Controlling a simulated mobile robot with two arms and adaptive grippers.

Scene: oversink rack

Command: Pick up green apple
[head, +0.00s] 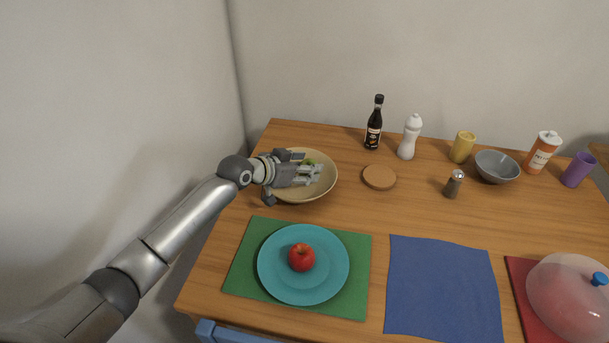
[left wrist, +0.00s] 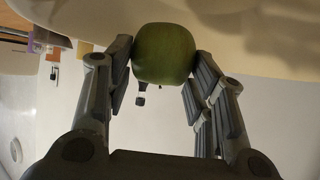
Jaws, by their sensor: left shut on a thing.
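The green apple (left wrist: 163,54) sits between the two fingers of my left gripper (left wrist: 162,72) in the left wrist view, with a finger against each side. In the head view my left gripper (head: 312,172) is over the beige bowl (head: 327,185) at the back left of the table. There the apple (head: 309,161) shows only as a small green patch beside the fingers; the rest is hidden. The bowl's pale surface (left wrist: 235,35) shows close to the apple in the left wrist view. I cannot tell whether the apple touches it. My right gripper is not in view.
A red apple (head: 301,257) lies on a teal plate (head: 330,280) on a green mat (head: 358,255) in front. A blue cloth (head: 442,285) lies front centre.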

